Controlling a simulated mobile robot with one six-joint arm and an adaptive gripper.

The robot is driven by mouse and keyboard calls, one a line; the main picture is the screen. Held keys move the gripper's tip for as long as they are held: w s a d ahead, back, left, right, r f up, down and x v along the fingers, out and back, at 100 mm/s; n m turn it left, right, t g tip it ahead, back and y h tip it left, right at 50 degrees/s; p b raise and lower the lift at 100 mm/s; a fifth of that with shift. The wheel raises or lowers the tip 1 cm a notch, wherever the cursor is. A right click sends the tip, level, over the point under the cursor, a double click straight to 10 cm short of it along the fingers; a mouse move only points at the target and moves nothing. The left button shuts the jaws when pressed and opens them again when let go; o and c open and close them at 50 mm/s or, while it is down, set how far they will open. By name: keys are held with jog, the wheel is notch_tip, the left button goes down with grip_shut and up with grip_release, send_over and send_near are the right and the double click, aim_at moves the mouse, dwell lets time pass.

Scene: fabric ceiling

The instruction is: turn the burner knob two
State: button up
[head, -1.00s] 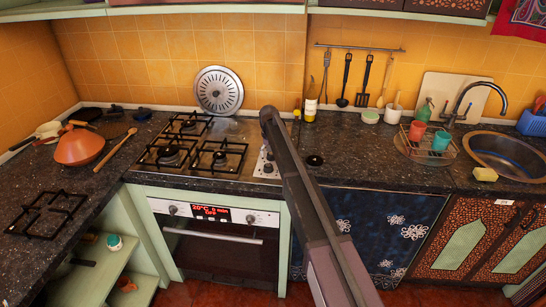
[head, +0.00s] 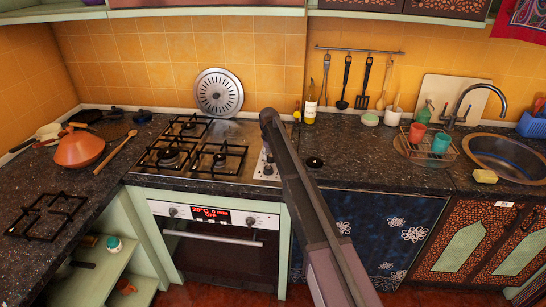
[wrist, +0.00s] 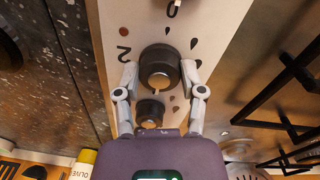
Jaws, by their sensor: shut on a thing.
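The burner control panel is a pale strip at the right edge of the gas hob (head: 205,158). In the wrist view the panel (wrist: 118,20) carries a round dark knob (wrist: 160,67) with a lighter centre and a pale pointer mark. A "2" is printed to its left and a "0" above it. A second dark knob (wrist: 150,111) sits just below it. My gripper (wrist: 160,75) has one finger on each side of the upper knob and is shut on it. In the head view my arm hides the gripper and much of the panel.
Black pan supports (wrist: 285,115) stand close to the right of the gripper in the wrist view. A bottle (head: 310,106) stands behind my arm. The speckled countertop (head: 345,150) right of the hob is mostly clear. The oven (head: 215,245) is below the hob.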

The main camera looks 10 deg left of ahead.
jog(key=shift+d, duration=0.1)
jog(key=n, duration=0.4)
jog(key=shift+n, duration=0.3)
jog(key=n, duration=0.4)
jog(key=shift+n, duration=0.3)
jog(key=n, duration=0.4)
jog(key=shift+n, duration=2.2)
jog(key=shift+y, duration=0.3)
jog(key=o, duration=1.2)
jog(key=shift+f, duration=0.1)
jog(key=shift+c, duration=0.2)
